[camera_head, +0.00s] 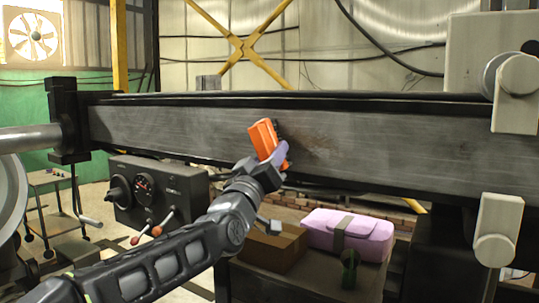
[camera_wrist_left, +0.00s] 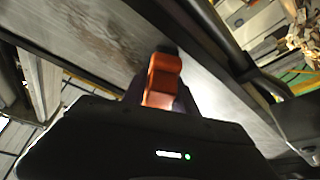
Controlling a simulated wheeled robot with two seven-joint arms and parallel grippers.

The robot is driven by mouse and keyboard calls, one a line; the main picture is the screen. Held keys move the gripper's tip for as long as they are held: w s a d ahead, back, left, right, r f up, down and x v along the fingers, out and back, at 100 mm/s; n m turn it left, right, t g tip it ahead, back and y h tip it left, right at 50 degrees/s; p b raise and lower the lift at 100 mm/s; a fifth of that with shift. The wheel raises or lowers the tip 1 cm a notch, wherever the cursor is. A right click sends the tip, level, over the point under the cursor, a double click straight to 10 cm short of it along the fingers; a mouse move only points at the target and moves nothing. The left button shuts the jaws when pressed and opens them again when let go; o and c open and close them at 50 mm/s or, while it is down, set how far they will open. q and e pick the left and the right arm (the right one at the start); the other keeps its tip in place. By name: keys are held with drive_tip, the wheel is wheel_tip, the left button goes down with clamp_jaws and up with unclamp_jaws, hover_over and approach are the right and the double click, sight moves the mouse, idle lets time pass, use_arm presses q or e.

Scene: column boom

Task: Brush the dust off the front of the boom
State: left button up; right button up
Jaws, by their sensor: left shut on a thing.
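The boom (camera_head: 400,150) is a long grey metal beam that runs across the head view. A brownish patch of dust (camera_head: 318,150) shows on its front, just right of the brush. The boom's front also fills much of the left wrist view (camera_wrist_left: 75,30). My left gripper (camera_head: 275,160) is shut on an orange brush (camera_head: 263,138), which is tilted against or very close to the boom's front. The brush also shows in the left wrist view (camera_wrist_left: 163,80), its dark end towards the boom. Whether it touches cannot be told. My right gripper is not in view.
A control box (camera_head: 155,190) with dials and red-tipped levers hangs below the boom at left. Under the boom, a shelf carries a cardboard box (camera_head: 272,250) and a lilac case (camera_head: 365,232). Pale clamp parts (camera_head: 517,95) stand at the boom's right end.

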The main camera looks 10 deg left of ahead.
use_arm(q)
drive_tip(key=shift+s+d+p, duration=0.2)
drive_tip(key=shift+s+d, duration=0.05)
drive_tip(key=shift+d, duration=0.5)
drive_tip(key=shift+s+d+p, duration=0.15)
drive_tip(key=shift+s+d, duration=0.1)
drive_tip(key=shift+d, duration=0.5)
drive_tip(key=shift+d, duration=0.1)
drive_tip(key=shift+s+d+r+p, duration=0.1)
drive_tip(key=shift+s+d+p, duration=0.15)
drive_tip(key=shift+d, duration=0.35)
drive_tip(key=shift+s+d+p, duration=0.15)
drive_tip(key=shift+s+d, duration=0.05)
drive_tip(key=shift+d, duration=0.4)
drive_tip(key=shift+s+d, duration=0.2)
drive_tip(key=shift+d, duration=0.2)
drive_tip(key=shift+d, duration=0.15)
drive_tip(key=shift+s+d+p, duration=0.25)
drive_tip(key=shift+s+d, duration=0.1)
drive_tip(key=shift+d, duration=0.45)
drive_tip(key=shift+s+d+p, duration=0.2)
drive_tip(key=shift+s+d, duration=0.15)
drive_tip(key=shift+d, duration=0.4)
drive_tip(key=shift+s+d+p, duration=0.3)
drive_tip(key=shift+d, duration=0.6)
drive_tip(key=shift+s+d, duration=0.3)
drive_tip(key=shift+d, duration=0.45)
